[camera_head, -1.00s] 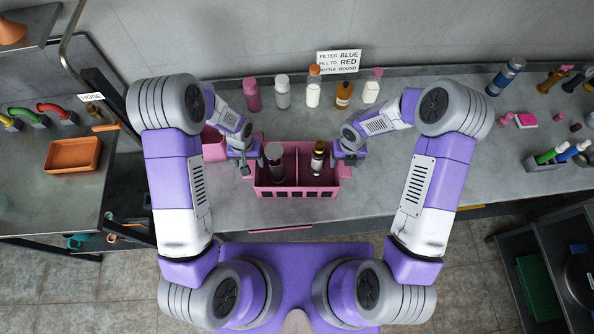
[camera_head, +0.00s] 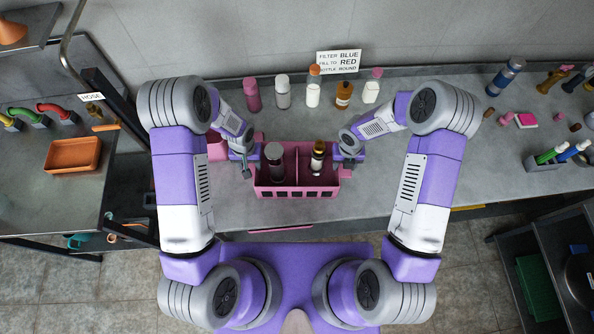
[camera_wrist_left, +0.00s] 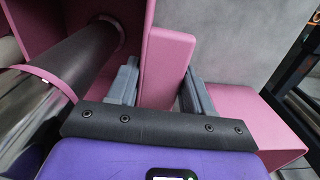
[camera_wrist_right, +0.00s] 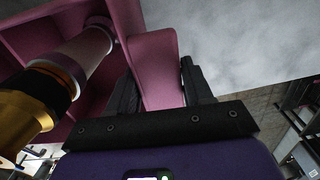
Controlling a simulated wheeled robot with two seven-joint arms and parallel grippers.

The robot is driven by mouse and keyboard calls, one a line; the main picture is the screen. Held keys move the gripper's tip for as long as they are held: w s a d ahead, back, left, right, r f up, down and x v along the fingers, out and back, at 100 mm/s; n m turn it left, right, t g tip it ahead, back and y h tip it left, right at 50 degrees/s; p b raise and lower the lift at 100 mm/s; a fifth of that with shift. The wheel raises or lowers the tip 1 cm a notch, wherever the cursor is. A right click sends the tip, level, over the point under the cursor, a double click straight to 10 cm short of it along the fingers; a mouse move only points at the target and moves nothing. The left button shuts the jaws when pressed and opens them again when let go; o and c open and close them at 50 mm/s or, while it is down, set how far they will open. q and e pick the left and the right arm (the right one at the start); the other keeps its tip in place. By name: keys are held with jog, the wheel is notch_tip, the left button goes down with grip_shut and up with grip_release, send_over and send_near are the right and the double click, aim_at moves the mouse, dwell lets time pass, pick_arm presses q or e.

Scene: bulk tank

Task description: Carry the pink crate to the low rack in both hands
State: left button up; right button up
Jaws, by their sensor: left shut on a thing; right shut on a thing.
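The pink crate (camera_head: 297,193) is at the counter's front, level, with a divider and two bottles inside. A dark bottle with a grey cap (camera_head: 275,152) is in the left compartment, and a brown and gold bottle (camera_head: 318,152) in the right. I cannot tell whether the crate's base touches the counter.
A dark low rack (camera_head: 508,258) stands on the floor at lower right, with a green item on it. Several bottles (camera_head: 283,92) line the counter's back. Another pink container (camera_head: 216,147) is close beside my left gripper.

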pick_arm(q)
grip_shut()
pick_arm(e)
grip_shut()
pick_arm(q)
jog(key=shift+w+r, duration=0.1)
jog(key=shift+r, duration=0.05)
pick_arm(e)
jog(key=shift+r, duration=0.15)
